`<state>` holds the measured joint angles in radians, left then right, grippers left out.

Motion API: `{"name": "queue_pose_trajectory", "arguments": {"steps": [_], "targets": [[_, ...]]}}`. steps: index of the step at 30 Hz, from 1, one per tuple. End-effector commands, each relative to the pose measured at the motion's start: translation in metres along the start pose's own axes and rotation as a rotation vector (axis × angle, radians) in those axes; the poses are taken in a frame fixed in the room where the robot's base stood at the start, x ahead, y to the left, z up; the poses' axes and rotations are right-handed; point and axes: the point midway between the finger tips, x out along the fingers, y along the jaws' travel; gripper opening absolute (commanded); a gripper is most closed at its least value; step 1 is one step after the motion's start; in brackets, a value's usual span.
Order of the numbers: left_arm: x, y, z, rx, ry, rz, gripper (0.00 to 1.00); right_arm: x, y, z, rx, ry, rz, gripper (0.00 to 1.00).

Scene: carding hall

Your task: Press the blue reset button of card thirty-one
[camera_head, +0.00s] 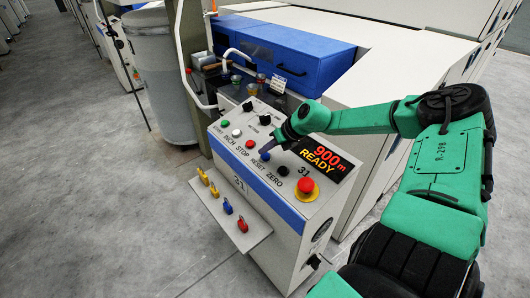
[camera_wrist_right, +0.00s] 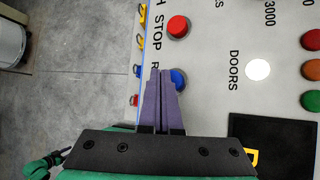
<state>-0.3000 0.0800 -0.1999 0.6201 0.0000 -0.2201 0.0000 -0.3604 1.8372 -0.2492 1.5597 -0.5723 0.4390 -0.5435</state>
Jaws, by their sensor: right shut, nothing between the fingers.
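The blue reset button (camera_head: 265,156) sits on the sloped panel of the cabinet marked 31 (camera_head: 235,150), between the red stop button (camera_head: 250,144) and a black button (camera_head: 283,170). My right gripper (camera_head: 272,147) is shut and empty, its fingertips close over the reset button. In the right wrist view the purple fingers (camera_wrist_right: 160,76) overlap the left side of the blue button (camera_wrist_right: 180,79) and hide part of it. I cannot tell whether they touch it. The display (camera_head: 323,158) reads 900 m READY.
A red emergency stop on a yellow base (camera_head: 305,187) stands at the panel's near end. A grey bin (camera_head: 160,75) stands behind left. The floor at left is clear.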

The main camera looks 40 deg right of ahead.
Motion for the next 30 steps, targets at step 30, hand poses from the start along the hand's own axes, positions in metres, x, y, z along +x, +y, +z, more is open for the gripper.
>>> {"name": "queue_pose_trajectory", "arguments": {"steps": [30], "targets": [[-0.04,-0.001,-0.004,0.0,0.0,0.0,0.57,-0.035,0.025,0.025,0.0,-0.001,0.0,0.0]]}}
